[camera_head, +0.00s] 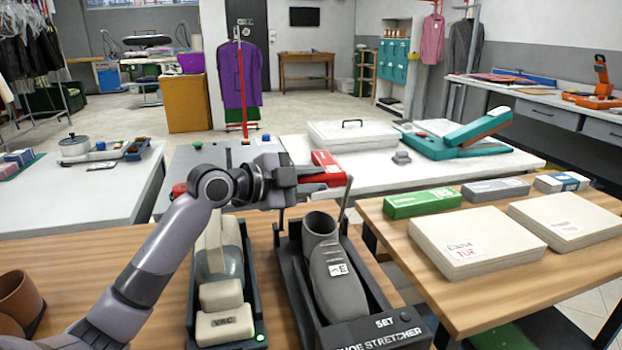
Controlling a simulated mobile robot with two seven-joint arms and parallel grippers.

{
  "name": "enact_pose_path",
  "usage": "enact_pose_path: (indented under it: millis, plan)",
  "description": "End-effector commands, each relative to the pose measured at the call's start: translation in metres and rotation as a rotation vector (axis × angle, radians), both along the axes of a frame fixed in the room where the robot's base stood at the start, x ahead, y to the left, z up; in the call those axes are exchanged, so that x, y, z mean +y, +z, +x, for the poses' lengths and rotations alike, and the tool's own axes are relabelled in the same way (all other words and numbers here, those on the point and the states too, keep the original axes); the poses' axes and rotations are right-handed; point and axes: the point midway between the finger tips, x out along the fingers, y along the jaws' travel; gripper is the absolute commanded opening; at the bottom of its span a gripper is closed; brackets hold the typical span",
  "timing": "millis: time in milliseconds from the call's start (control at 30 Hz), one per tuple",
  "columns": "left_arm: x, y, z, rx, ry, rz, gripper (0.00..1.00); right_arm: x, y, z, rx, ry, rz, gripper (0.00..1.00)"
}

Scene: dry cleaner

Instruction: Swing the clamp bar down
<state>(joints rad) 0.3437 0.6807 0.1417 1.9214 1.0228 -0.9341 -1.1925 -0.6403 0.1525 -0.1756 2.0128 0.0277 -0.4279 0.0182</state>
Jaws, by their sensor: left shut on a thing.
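The shoe stretcher (372,327) stands on the wooden table in front of me, with a dark grey shoe (333,270) in its tray. A thin grey upright (346,197) rises at the far right of the stretcher, and a red grip piece (326,160) shows above it. The red piece and upright look like the clamp bar, raised; where they join is partly hidden. My left gripper (318,180) reaches in from the left above the shoe's opening and is shut on the red piece. My right gripper is not in view.
A VAC unit (245,322) with pale blocks stands close left of the stretcher. A brown round container (18,298) is at far left. White flat boxes (475,243) and a green box (422,202) lie on the right table. A teal press (470,140) stands behind.

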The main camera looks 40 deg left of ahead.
Motion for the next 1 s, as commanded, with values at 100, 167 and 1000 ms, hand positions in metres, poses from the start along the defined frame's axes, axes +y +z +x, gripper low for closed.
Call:
enact_pose_path:
  millis: [100,167,1000]
  plan:
    - [0.001,-0.004,0.000,0.010,0.001,0.001,0.44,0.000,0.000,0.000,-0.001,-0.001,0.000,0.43]
    - [0.001,-0.004,0.000,0.009,0.002,0.002,0.44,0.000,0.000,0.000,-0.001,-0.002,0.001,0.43]
    - [0.023,0.011,-0.060,0.007,0.003,0.002,0.44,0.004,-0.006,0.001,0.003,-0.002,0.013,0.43]
